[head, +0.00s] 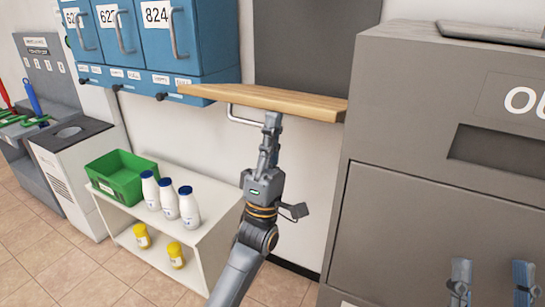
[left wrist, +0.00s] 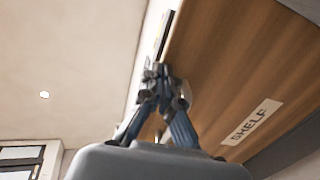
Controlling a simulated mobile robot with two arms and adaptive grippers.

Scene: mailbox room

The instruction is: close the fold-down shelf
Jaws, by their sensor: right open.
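The fold-down shelf (head: 262,101) is a wooden board that sticks out about level from a dark grey wall panel (head: 315,45). A metal handle (head: 240,119) hangs under its front part. My left gripper (head: 271,121) reaches up from below, its narrow fingers close together at the handle's right end, just under the board. In the left wrist view the fingers (left wrist: 157,78) meet near the board's underside (left wrist: 225,75), which bears a "SHELF" label (left wrist: 252,122); they partly hide the handle. My right gripper (head: 491,284) is open and empty at the bottom right.
Blue mailboxes (head: 205,45) hang to the left of the shelf. A low white rack (head: 215,240) with a green crate (head: 118,172), several bottles and yellow jars stands below left. A large grey drop box (head: 400,190) stands close on the right.

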